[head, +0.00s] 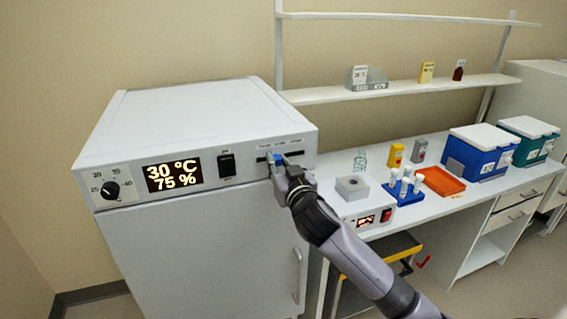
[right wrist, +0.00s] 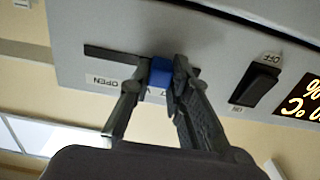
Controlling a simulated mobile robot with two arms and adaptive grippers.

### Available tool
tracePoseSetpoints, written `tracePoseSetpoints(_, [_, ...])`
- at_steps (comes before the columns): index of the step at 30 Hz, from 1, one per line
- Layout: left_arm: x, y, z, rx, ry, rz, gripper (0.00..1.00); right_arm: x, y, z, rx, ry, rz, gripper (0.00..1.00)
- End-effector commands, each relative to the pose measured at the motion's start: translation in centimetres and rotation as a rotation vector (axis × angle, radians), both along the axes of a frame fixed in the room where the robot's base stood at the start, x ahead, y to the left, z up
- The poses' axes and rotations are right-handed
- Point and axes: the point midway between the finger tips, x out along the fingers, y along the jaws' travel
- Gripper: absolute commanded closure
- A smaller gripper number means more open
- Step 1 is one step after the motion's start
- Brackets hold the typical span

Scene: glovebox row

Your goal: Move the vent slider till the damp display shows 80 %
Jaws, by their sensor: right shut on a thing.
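The vent slider (head: 277,157) is a small blue knob in a dark horizontal slot (head: 296,153) on the upper front panel of the white cabinet (head: 222,120). In the head view the knob is left of the slot's middle. My right gripper (head: 278,161) is shut on the knob; the right wrist view shows its fingers on either side of the blue slider (right wrist: 161,72). That view is upside down, with the OPEN label (right wrist: 101,80) at the slot's left end. The damp display (head: 174,176) reads 75 %, below 30 °C. My left gripper is not in view.
A black rocker switch (head: 227,164) sits between display and slot, and a dial (head: 110,190) is at far left. To the right, a bench holds a small heater block (head: 352,186), tubes in a blue rack (head: 402,190), an orange tray (head: 441,181) and cool boxes (head: 480,150).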

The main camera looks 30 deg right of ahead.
Motion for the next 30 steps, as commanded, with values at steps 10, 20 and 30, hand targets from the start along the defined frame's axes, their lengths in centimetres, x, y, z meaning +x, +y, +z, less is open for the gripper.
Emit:
tracePoseSetpoints(10, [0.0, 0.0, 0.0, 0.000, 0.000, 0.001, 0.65, 0.0, 0.0, 0.0, -0.001, 0.001, 0.001, 0.73])
tracePoseSetpoints(20, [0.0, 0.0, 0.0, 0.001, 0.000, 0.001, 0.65, 0.0, 0.0, 0.0, -0.001, 0.001, 0.000, 0.62])
tracePoseSetpoints(30, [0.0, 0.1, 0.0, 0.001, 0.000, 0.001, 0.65, -2.1, 0.5, -0.2, 0.001, 0.003, 0.002, 0.62])
